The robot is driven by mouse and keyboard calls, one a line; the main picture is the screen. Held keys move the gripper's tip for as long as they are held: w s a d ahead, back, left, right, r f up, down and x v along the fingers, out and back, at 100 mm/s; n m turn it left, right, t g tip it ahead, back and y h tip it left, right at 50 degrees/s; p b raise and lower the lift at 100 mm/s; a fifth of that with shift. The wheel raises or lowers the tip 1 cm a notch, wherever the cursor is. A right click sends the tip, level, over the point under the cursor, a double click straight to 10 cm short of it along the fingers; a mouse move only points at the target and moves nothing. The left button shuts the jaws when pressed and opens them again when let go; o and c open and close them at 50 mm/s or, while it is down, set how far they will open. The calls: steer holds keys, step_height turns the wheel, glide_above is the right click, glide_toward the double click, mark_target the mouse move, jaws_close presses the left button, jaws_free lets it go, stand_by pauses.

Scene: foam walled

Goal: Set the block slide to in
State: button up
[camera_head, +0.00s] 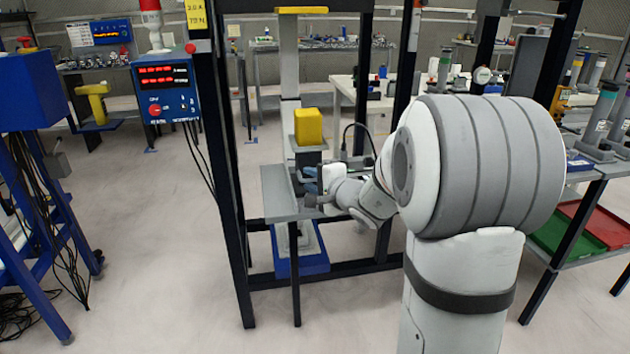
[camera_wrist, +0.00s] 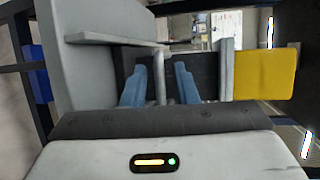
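The yellow block (camera_head: 308,126) sits on a grey holder above a dark slide body, over a grey shelf (camera_head: 280,192) inside the dark frame. In the wrist view the yellow block (camera_wrist: 265,75) is at the right, beside a light grey plate (camera_wrist: 226,70). My gripper (camera_head: 316,186) is at the slide's front, below the yellow block. In the wrist view my gripper's two blue fingers (camera_wrist: 160,68) stand apart, one on each side of a thin grey bar (camera_wrist: 159,88). Gaps show between the bar and both fingers. The dark part of the slide lies behind the fingertips.
A blue control box (camera_head: 167,88) with red displays hangs on the frame's left post (camera_head: 222,150). A bench with red and green trays (camera_head: 560,240) is at the right.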

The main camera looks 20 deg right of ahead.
steer(key=shift+o, duration=0.2)
steer(key=v, duration=0.8)
steer(key=shift+p, duration=0.3)
